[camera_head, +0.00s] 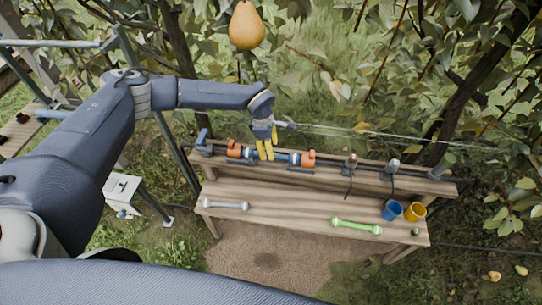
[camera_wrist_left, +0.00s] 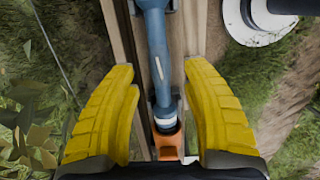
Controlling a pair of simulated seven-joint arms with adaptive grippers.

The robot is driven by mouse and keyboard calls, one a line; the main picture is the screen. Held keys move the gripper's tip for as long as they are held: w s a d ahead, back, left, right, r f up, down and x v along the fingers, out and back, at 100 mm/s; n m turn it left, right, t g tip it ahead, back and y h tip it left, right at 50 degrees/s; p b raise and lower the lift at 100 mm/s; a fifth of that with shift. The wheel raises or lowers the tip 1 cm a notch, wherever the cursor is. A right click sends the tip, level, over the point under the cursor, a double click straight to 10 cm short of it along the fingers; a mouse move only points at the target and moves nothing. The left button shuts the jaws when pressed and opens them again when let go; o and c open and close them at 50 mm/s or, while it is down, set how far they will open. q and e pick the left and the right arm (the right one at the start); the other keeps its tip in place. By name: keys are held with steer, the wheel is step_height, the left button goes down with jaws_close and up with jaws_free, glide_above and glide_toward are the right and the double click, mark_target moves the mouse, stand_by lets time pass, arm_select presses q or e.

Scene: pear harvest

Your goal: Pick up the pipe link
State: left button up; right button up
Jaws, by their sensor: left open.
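A blue pipe link (camera_head: 282,157) lies on the raised back shelf of the wooden bench, between two orange fittings. My left gripper (camera_head: 266,153) is over it with its yellow fingers pointing down. In the left wrist view the blue pipe link (camera_wrist_left: 157,55) runs lengthwise between the open fingers (camera_wrist_left: 160,75), with a gap on both sides. A pale grey link (camera_head: 226,205) and a green link (camera_head: 356,227) lie on the lower bench top. My right gripper is not in view.
Orange fittings (camera_head: 308,159) sit at the blue link's ends. A blue cup (camera_head: 391,210) and a yellow cup (camera_head: 416,211) stand at the bench's right. Branches surround the back, and a pear (camera_head: 246,26) hangs above. The middle of the lower bench top (camera_head: 290,212) is clear.

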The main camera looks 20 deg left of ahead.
arm_select(q)
steer(key=shift+d+f, duration=0.15)
steer(key=shift+f, duration=0.95)
steer(key=shift+d+f, duration=0.15)
steer(key=shift+f, duration=0.95)
steer(key=shift+c, duration=0.5)
jaws_close()
